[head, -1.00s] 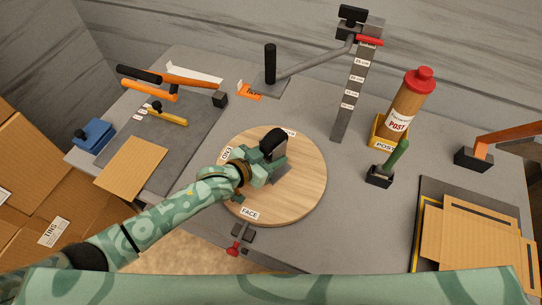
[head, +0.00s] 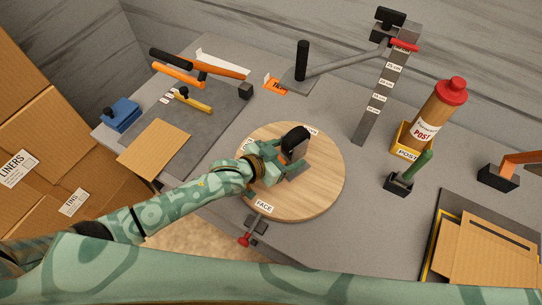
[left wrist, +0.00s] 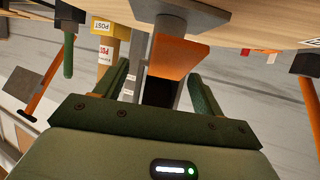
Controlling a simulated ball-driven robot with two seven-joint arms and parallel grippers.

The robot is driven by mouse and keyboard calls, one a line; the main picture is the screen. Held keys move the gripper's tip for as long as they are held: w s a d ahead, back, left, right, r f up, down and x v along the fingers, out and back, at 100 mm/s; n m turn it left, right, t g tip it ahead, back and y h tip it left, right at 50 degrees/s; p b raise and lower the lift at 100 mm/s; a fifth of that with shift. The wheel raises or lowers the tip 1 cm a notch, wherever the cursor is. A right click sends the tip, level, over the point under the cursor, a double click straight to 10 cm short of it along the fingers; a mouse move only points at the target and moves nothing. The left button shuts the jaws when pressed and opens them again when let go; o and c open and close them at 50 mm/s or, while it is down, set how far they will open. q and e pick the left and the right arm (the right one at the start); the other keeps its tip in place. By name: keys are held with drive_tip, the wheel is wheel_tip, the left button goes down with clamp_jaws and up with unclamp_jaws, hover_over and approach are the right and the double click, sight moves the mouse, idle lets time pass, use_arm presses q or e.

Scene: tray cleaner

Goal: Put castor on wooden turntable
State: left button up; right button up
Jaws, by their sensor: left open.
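The castor (head: 297,141) is on the round wooden turntable (head: 318,190), its black wheel rising above a grey bracket. In the left wrist view, which is upside down, the castor (left wrist: 178,58) shows an orange part and a grey plate against the turntable (left wrist: 275,28). My left gripper (head: 282,163) is over the turntable at the castor. Its green fingers stand open on both sides of the castor; I cannot tell whether either touches it. The gripper hides part of the castor in the head view. My right gripper is not in view.
A red-capped post tube (head: 440,110) in a yellow holder and a green-handled tool (head: 410,172) stand right of the turntable. A measuring column (head: 380,95) rises behind. A red-knobbed clamp (head: 245,239) sits at the front edge. Cardboard sheets (head: 480,245) lie at right.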

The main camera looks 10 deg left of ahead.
use_arm(q)
drive_tip(key=p+v, duration=0.1)
drive_tip(key=v, duration=0.9)
idle(1.0)
